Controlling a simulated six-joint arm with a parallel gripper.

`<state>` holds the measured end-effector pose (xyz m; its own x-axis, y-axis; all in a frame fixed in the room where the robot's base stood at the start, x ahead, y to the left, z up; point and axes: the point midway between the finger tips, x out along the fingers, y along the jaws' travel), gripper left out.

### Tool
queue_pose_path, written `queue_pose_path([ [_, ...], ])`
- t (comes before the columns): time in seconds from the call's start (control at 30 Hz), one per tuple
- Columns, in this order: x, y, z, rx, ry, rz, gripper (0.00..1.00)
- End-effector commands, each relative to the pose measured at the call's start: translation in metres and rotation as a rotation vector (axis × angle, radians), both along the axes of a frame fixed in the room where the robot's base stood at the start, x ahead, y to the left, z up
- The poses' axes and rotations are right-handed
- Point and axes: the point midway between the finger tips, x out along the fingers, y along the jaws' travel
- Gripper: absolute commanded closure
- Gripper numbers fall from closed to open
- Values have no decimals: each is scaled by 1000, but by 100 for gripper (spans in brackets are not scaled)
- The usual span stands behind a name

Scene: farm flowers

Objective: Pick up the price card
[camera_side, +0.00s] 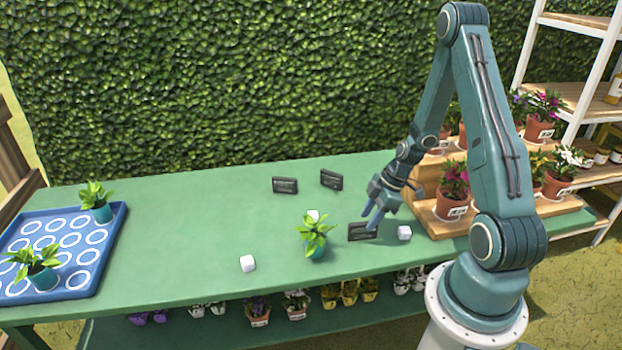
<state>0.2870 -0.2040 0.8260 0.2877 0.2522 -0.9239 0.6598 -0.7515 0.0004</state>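A dark price card (359,233) stands on the green table, close to my arm. My gripper (368,221) points down at it, with two blue fingers that look apart. One fingertip overlaps the card's upper right part in the picture; I cannot tell whether it touches. Two other dark cards stand farther back, one at the left (285,185) and one at the right (331,180). The writing on the cards is too small to read.
A wooden stepped stand (470,222) with flowerpots is at right, a blue tray (72,283) at far left.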

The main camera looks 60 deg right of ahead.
Motion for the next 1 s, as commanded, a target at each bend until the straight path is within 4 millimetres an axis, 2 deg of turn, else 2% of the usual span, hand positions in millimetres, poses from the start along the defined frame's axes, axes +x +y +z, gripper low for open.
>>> queue_pose_path([
  [0.27,2,2,-5,1,1,1,60],
  [0.7,16,13,-41,1,1,1,60],
  [1.0,18,14,-47,0,1,1,60],
])
